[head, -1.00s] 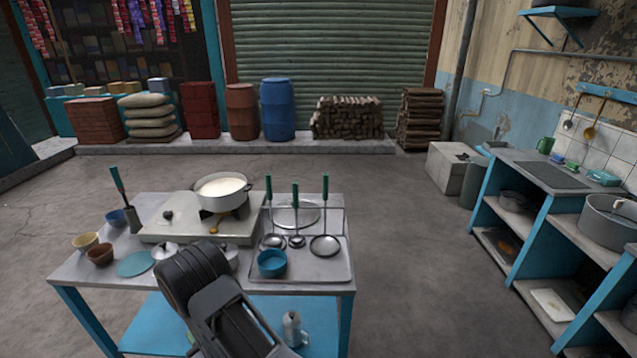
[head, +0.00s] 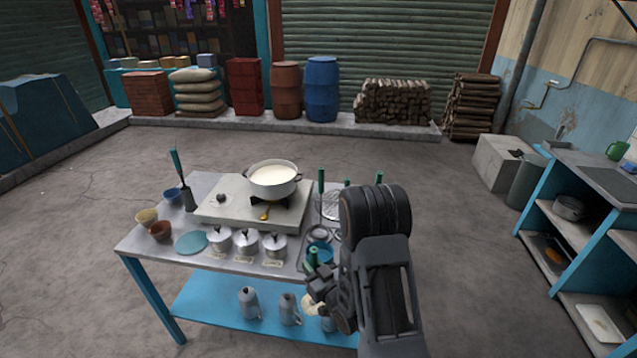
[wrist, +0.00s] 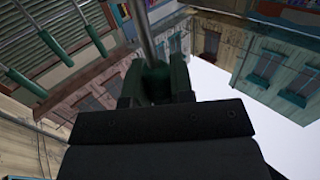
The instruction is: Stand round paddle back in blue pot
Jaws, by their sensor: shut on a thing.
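The blue pot (head: 319,249) stands on the right part of the table, partly hidden by my gripper and arm. My gripper (head: 319,284) is in front of the pot, low by the table's front edge, shut on a green-handled tool. I take this for the round paddle; its green handle (head: 311,256) overlaps the pot in the head view. In the wrist view my gripper (wrist: 156,82) clasps the green grip, and a thin metal shaft (wrist: 145,32) runs up from it. I cannot tell where the paddle's round end is.
Lidded canisters (head: 245,243) line the front edge. A pan of milk (head: 273,180) sits on the stove. A green-handled tool (head: 181,180) stands at left. Jugs (head: 249,302) stand on the lower shelf.

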